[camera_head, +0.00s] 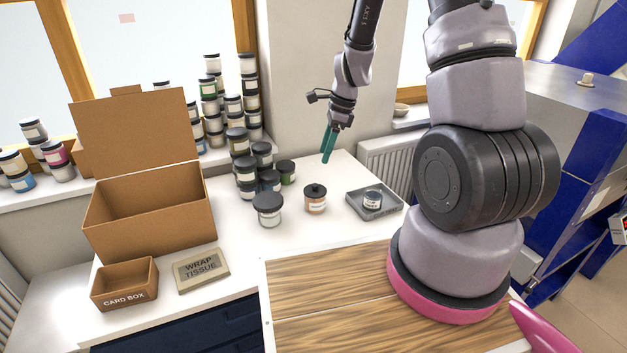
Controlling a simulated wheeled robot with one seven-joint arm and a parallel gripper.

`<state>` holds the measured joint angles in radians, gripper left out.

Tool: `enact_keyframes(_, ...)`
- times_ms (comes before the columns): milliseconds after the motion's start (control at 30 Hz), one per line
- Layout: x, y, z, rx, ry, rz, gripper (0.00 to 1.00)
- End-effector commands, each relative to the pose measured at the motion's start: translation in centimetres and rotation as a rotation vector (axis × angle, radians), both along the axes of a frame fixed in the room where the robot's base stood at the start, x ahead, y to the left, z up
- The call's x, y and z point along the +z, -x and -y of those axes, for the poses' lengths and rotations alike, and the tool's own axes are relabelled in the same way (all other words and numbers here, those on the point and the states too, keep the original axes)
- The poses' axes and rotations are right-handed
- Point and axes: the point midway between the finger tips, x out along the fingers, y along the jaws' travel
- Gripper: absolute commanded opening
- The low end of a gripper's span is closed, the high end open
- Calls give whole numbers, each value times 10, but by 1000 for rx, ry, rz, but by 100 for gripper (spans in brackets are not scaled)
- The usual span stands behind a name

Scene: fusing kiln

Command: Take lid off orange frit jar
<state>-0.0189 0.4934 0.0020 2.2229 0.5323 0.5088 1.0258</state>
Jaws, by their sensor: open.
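The orange frit jar (315,203) stands upright on the white worktop, near the middle of the head view. Its dark lid (315,190) sits on top and has a small raised knob. My gripper (327,158) hangs above and slightly right of the jar, with its teal fingers pointing down. The fingers are seen nearly edge-on, so the gap between them is hard to see. The gripper is open, apart from the jar, and nothing shows in it.
A white jar (268,213) and several stacked jars stand to the left. A large cardboard box (150,222), a small card box (124,286) and wrap tissue (201,270) are farther left.

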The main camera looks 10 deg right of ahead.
Motion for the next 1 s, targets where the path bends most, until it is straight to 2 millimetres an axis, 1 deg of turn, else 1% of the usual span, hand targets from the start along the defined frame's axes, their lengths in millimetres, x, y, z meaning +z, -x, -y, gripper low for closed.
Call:
enact_keyframes(33, -7, 0, 0, -13, 0, -12, 60)
enact_keyframes(133, -18, 0, -2, -29, -1, -22, 60)
enact_keyframes(300, -44, -1, -9, -28, -1, -23, 60)
enact_keyframes(400, -57, -3, -12, -27, -1, -20, 60)
enact_keyframes(567, -67, -4, -14, -27, -1, -18, 60)
enact_keyframes(667, -79, -5, -16, -27, -1, -21, 60)
enact_keyframes(833, -104, -8, -20, -27, -1, -20, 60)
enact_keyframes(900, -111, -9, -22, -27, -2, -19, 60)
enact_keyframes(1000, -115, -9, -23, -27, 0, -17, 60)
